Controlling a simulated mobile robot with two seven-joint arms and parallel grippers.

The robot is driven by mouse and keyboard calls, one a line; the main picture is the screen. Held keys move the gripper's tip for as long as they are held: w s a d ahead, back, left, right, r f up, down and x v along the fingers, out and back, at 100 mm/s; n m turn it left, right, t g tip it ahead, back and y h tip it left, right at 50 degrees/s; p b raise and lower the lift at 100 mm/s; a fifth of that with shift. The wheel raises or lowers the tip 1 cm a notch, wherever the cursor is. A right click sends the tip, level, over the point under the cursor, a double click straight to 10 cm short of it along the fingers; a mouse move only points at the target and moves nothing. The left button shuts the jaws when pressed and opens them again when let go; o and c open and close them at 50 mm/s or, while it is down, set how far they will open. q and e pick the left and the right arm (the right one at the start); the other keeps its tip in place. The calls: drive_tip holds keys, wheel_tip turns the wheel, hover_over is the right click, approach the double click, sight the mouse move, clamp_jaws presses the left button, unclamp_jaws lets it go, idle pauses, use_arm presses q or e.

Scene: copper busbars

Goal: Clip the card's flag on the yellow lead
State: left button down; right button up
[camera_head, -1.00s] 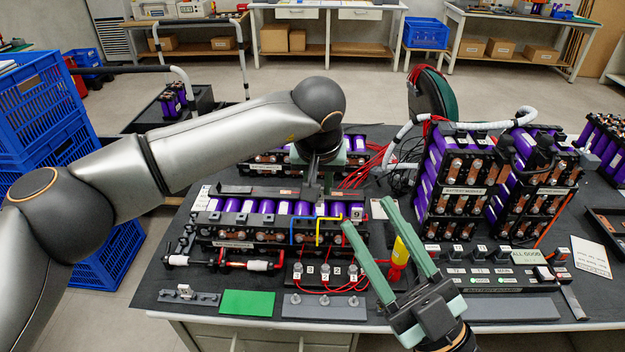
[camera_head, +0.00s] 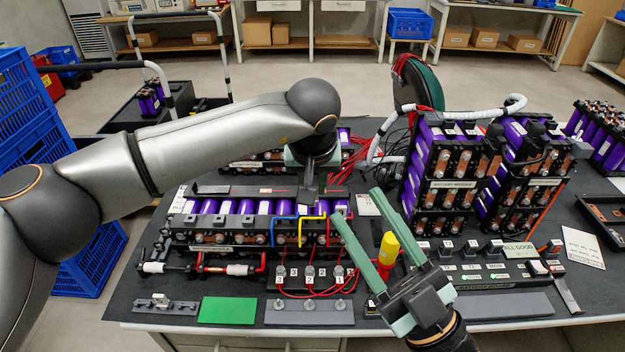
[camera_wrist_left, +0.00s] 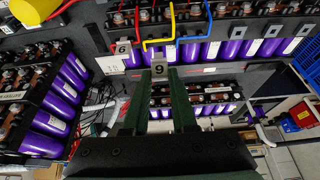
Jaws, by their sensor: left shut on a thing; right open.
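The yellow lead (camera_head: 314,228) arches over the front battery module, between the blue lead (camera_head: 285,230) and a red lead. It also shows in the left wrist view (camera_wrist_left: 160,42). My left gripper (camera_head: 308,197) hangs over the back of that module. In the left wrist view its green fingers (camera_wrist_left: 160,100) are shut on a small grey flag (camera_wrist_left: 159,71) that reads like a 9, close beside the yellow lead; whether they touch, I cannot tell. A white card (camera_head: 367,204) lies right of the module. My right gripper (camera_head: 362,203) is open and empty at the front right.
Another flag (camera_wrist_left: 122,48) sits near the red lead. A yellow-handled tool (camera_head: 388,248) stands by my right gripper. Upright battery modules (camera_head: 450,185) stand at the right. A green pad (camera_head: 227,310) and a grey plate (camera_head: 310,313) lie along the front edge.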

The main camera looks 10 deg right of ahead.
use_arm(q)
drive_tip(key=shift+f+b, duration=0.6)
drive_tip(key=shift+f, duration=0.65)
drive_tip(key=shift+f, duration=0.25)
drive_tip(key=shift+f+b, duration=0.3)
drive_tip(key=shift+b, duration=0.05)
drive_tip(key=shift+f+b, duration=0.4)
drive_tip(key=shift+f, duration=0.25)
drive_tip(key=c, duration=0.6)
unclamp_jaws()
drive_tip(key=shift+c, duration=0.2)
drive_tip(key=shift+r, duration=0.1)
